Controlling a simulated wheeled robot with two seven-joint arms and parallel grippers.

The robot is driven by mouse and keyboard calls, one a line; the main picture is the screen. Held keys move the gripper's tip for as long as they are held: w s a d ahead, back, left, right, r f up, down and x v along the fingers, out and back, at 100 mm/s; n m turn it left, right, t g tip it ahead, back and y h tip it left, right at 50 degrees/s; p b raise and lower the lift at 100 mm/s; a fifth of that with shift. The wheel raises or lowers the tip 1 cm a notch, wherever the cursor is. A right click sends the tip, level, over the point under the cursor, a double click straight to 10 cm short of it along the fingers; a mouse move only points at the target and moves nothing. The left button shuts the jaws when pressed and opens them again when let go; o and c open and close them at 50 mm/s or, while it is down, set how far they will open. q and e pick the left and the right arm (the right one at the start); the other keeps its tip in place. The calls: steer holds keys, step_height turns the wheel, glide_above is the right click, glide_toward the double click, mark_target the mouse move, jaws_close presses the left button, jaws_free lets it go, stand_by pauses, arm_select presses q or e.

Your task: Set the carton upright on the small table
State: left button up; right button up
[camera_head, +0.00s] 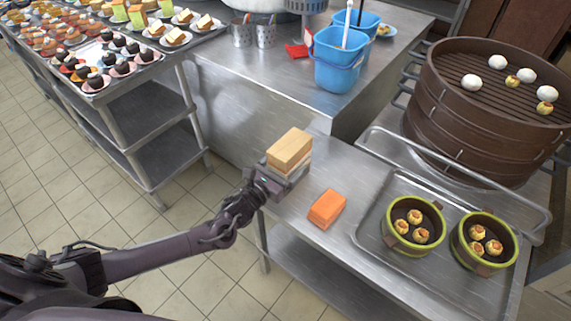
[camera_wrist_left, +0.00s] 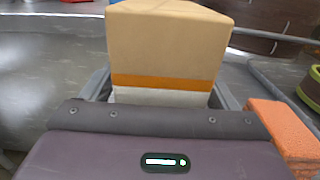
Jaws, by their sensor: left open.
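The carton (camera_head: 289,148) is a tan box with an orange stripe and a white band near its lower end. It is at the left end of the small steel table (camera_head: 345,178). My left gripper (camera_head: 287,178) is open at the carton's near side. In the left wrist view the carton (camera_wrist_left: 168,50) is directly ahead, between the two fingers (camera_wrist_left: 163,97) of my left gripper. The fingertips are partly hidden, and I cannot tell whether they touch it. The carton's base is hidden behind the gripper. My right gripper is not in view.
An orange block (camera_head: 327,207) lies on the small table, right of the gripper; it also shows in the left wrist view (camera_wrist_left: 282,132). A metal tray (camera_head: 372,237) with two green-rimmed bowls is further right. A large steamer (camera_head: 480,120) and blue buckets (camera_head: 338,65) stand behind.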

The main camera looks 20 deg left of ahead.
arm_select(q)
steer(key=shift+r, duration=0.3)
steer(key=v, duration=1.2)
steer(key=shift+d+f, duration=0.1)
